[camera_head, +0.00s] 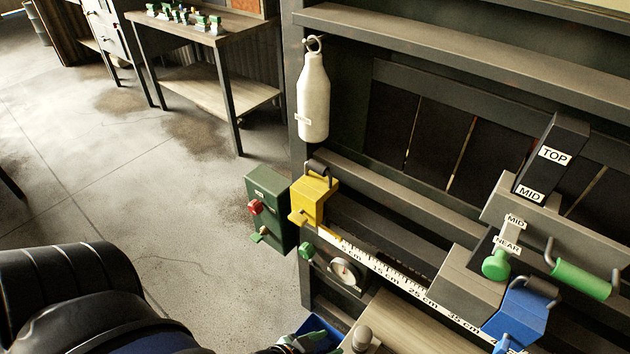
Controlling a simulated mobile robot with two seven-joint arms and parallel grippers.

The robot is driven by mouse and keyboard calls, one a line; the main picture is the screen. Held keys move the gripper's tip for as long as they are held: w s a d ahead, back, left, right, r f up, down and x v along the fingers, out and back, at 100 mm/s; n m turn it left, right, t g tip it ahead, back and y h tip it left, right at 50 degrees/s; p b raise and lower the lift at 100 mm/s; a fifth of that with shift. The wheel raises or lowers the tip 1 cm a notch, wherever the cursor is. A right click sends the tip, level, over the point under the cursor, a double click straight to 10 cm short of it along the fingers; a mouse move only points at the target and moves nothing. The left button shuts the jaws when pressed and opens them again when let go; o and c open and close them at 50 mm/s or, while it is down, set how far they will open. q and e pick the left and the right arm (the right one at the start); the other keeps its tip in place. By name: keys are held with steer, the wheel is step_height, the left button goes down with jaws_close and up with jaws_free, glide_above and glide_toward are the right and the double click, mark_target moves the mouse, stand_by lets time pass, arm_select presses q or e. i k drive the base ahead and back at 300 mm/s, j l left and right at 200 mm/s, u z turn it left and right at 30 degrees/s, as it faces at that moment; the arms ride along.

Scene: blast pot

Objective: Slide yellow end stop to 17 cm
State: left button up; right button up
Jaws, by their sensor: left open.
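The yellow end stop (311,203) sits at the left end of the rail, with a dark loop handle on top. Its yellow pointer reaches the white centimetre scale (405,284) left of the 5 cm label. The scale's 15, 25 and 35 cm labels run on toward the lower right, clear of the yellow stop. My left gripper (304,342) is at the bottom edge, below and apart from the yellow stop; it is partly cut off, open, and no object shows in it. My right gripper is not in view.
A blue stop (518,311) stands near the scale's right end. A green box (265,215) with a red knob is left of the yellow stop. A white bottle (313,103) hangs above it. A round gauge (344,271) lies below the scale. A green handle (580,279) is at right.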

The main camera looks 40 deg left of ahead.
mark_target(309, 194)
steer(key=j, duration=0.75)
steer(key=i+j, duration=0.1)
steer(key=j, duration=0.7)
steer(key=k, duration=0.2)
steer(key=i, duration=0.15)
